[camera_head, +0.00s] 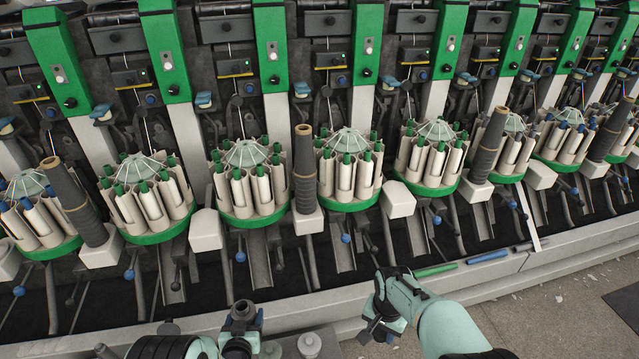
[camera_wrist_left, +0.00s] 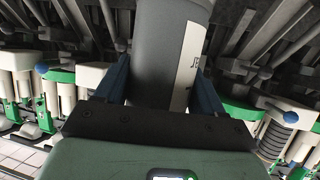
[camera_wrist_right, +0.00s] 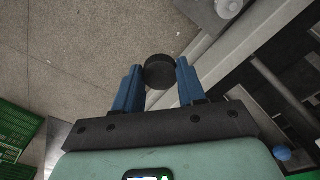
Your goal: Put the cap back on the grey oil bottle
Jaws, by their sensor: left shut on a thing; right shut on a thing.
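The grey oil bottle (camera_wrist_left: 166,60), with a white label on its side, stands between the blue fingers of my left gripper (camera_wrist_left: 160,88), which is shut on it. Its top is outside the left wrist view. In the head view my left gripper (camera_head: 242,318) is at the bottom edge, and I cannot make out the bottle clearly there. My right gripper (camera_wrist_right: 160,80) is shut on a round black cap (camera_wrist_right: 160,71) at its fingertips. In the head view my right gripper (camera_head: 382,322) is to the right of the left one, apart from it; the cap is not clear there.
The cone winder's long front ledge (camera_head: 300,312) runs just beyond both grippers. Bobbin carousels (camera_head: 348,170) and dark cones (camera_head: 304,170) stand behind it. A green tube (camera_head: 436,270) and a blue tube (camera_head: 487,257) lie on the ledge. Open floor (camera_head: 560,310) is at the right.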

